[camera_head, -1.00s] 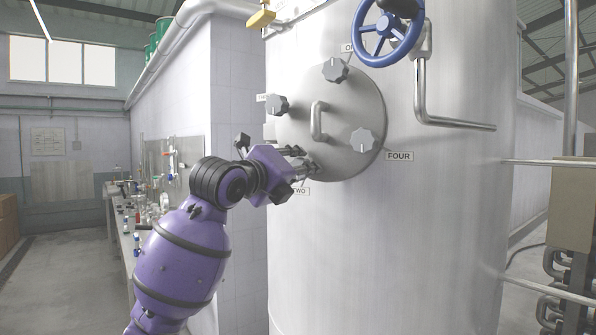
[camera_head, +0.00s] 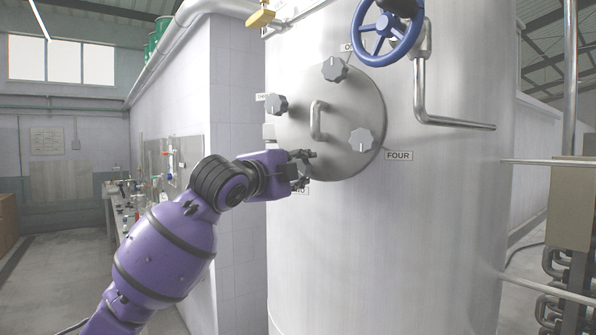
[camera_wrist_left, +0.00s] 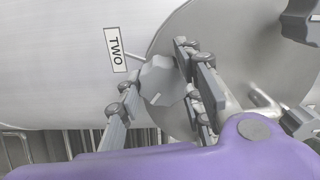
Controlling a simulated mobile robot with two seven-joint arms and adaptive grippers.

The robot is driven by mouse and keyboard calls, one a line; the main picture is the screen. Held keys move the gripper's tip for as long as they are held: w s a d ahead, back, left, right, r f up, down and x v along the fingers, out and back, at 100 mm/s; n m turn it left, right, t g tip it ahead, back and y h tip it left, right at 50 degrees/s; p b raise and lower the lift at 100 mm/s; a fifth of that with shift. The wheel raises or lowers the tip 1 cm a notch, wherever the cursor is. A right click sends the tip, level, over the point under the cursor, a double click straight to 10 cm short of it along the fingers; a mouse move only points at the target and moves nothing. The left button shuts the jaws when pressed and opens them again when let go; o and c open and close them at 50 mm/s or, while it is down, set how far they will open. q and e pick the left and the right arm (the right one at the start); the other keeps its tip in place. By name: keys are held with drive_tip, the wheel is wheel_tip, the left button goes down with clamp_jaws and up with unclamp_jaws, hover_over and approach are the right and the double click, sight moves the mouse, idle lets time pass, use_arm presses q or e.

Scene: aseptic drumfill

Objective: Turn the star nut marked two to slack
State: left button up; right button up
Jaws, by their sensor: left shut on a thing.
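The star nut marked two (camera_wrist_left: 157,78) is a grey lobed knob at the lower left of the round hatch, beside the label TWO (camera_wrist_left: 115,49). My left gripper (camera_wrist_left: 154,72) is shut on this nut in the left wrist view, with fingers on either side of it. A short light mark shows on the nut's face. In the head view my left gripper (camera_head: 302,168) is at the hatch's lower left edge, hiding the nut and most of its label. My right gripper is not in view.
The hatch (camera_head: 345,105) has a central handle (camera_head: 317,121) and other star nuts, including one by the label FOUR (camera_head: 361,140). A blue handwheel (camera_head: 388,30) and a bent pipe (camera_head: 421,95) are above and to the right. A bench (camera_head: 125,225) stands at left.

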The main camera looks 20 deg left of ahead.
use_arm(q)
drive_tip(key=n, duration=0.6)
drive_tip(key=shift+w+d+f, duration=0.1)
drive_tip(key=shift+d+f, duration=0.1)
drive_tip(key=shift+f, duration=0.2)
drive_tip(key=n, duration=0.6)
drive_tip(key=shift+d+n, duration=0.15)
drive_tip(key=shift+n, duration=0.15)
drive_tip(key=n, duration=0.5)
drive_tip(key=shift+r, duration=0.1)
drive_tip(key=n, duration=0.4)
drive_tip(key=shift+r+n, duration=0.15)
drive_tip(key=shift+n, duration=0.25)
drive_tip(key=shift+r+n, duration=0.1)
drive_tip(key=shift+n, duration=1.1)
drive_tip(key=shift+r, duration=0.1)
drive_tip(key=o, duration=0.9)
drive_tip(key=shift+o, duration=1)
drive_tip(key=shift+r, duration=0.15)
